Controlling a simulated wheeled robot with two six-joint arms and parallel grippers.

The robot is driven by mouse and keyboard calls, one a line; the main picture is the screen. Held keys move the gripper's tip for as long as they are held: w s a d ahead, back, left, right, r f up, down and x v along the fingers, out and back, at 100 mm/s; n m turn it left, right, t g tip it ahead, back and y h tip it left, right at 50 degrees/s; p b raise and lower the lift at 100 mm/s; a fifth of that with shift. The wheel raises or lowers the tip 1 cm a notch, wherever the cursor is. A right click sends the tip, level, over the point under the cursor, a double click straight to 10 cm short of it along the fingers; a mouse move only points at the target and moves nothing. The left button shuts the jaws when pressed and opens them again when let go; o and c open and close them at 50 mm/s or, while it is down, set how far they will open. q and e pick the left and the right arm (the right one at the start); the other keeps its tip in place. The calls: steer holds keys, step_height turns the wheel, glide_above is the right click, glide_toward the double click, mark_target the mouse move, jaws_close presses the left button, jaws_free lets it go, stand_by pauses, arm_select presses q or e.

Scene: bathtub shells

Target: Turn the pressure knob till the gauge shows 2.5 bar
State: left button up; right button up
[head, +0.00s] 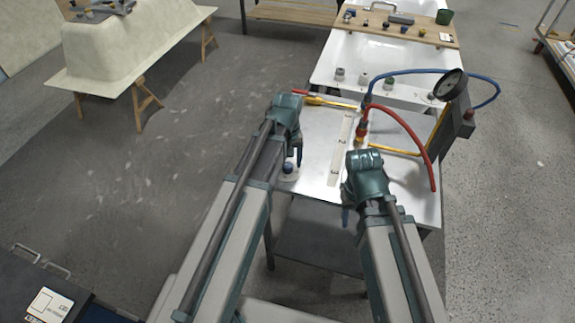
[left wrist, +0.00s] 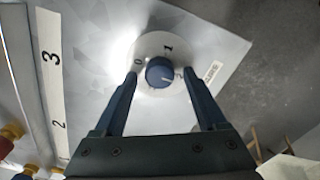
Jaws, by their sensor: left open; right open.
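The blue pressure knob (left wrist: 159,71) sits on a round white dial plate (left wrist: 150,45) marked 0, 1 and 2. Its pale mark appears to point towards the 2 side. In the head view the knob (head: 288,167) is at the left edge of the metal table. My left gripper (left wrist: 160,75) is open, with one finger on each side of the knob; I cannot tell whether they touch it. The round gauge (head: 451,85) stands at the table's right; its needle is too small to read. My right gripper (head: 346,212) is over the table's front edge, its fingers mostly hidden.
A white numbered strip (head: 341,148) lies right of the knob. A white tub with a wooden board (head: 400,30) stands behind. Floor to the left is clear up to a trestle-mounted shell (head: 110,55).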

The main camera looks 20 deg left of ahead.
mark_target(288, 164)
arm_select(q)
jaws_close()
steer(key=shift+m, duration=2.5)
jaws_free()
steer(key=shift+r, duration=0.15)
step_height(288, 164, up, 14)
steer(key=p, duration=1.4)
